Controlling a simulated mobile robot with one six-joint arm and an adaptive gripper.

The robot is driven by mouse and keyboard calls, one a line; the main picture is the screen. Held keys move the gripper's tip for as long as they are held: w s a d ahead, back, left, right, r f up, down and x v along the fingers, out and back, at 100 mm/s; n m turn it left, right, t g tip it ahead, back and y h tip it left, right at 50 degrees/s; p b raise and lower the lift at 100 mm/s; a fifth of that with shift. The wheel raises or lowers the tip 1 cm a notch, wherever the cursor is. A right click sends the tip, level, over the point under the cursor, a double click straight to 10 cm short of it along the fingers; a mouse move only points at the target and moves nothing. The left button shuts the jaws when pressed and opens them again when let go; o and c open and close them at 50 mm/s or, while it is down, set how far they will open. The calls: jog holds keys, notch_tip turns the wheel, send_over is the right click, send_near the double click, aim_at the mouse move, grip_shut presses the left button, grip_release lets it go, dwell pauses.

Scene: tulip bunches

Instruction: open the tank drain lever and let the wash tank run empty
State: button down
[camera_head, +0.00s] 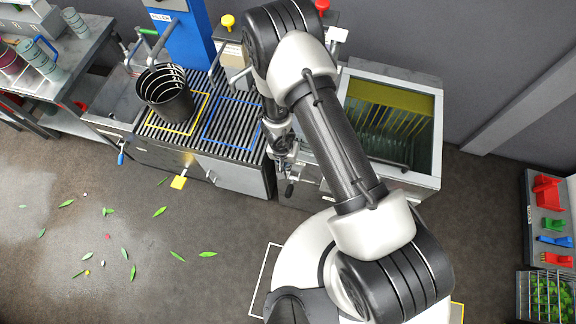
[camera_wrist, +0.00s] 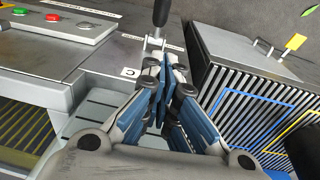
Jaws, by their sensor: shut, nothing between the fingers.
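The wash tank (camera_head: 437,130) is an open metal tank right of my arm, with a yellow band and dark slats inside; its water level is hard to tell. A lever with a black handle (camera_wrist: 160,12) on a metal bracket stands at the tank's front edge in the wrist view, beside small white labels. In the head view a dark handle (camera_head: 290,188) shows just below my gripper (camera_head: 285,150). In the wrist view my gripper (camera_wrist: 163,75) is shut and empty, its fingertips close to the lever's bracket. Contact cannot be told. The fingers hide part of the tank edge.
A slatted bench (camera_head: 235,155) with blue and yellow outlines adjoins the tank's left, carrying a black bucket (camera_head: 168,98). A panel with coloured buttons (camera_wrist: 83,29) is beside the lever. A blue-handled lever (camera_head: 121,157) hangs further left. Leaves litter the open floor.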

jog(key=b, duration=0.7)
send_over(291, 187)
jog(key=w, duration=0.4)
notch_tip(291, 187, down, 9)
jog(key=s+f+b, duration=0.1)
jog(key=b, duration=0.2)
jog(key=s+f+b, duration=0.1)
jog(key=b, duration=0.2)
jog(key=shift+s+a+f+b, duration=0.2)
jog(key=shift+a+f+b, duration=0.1)
jog(key=shift+f+b, duration=0.1)
jog(key=shift+s+a+f, duration=0.1)
jog(key=shift+s+f, duration=0.05)
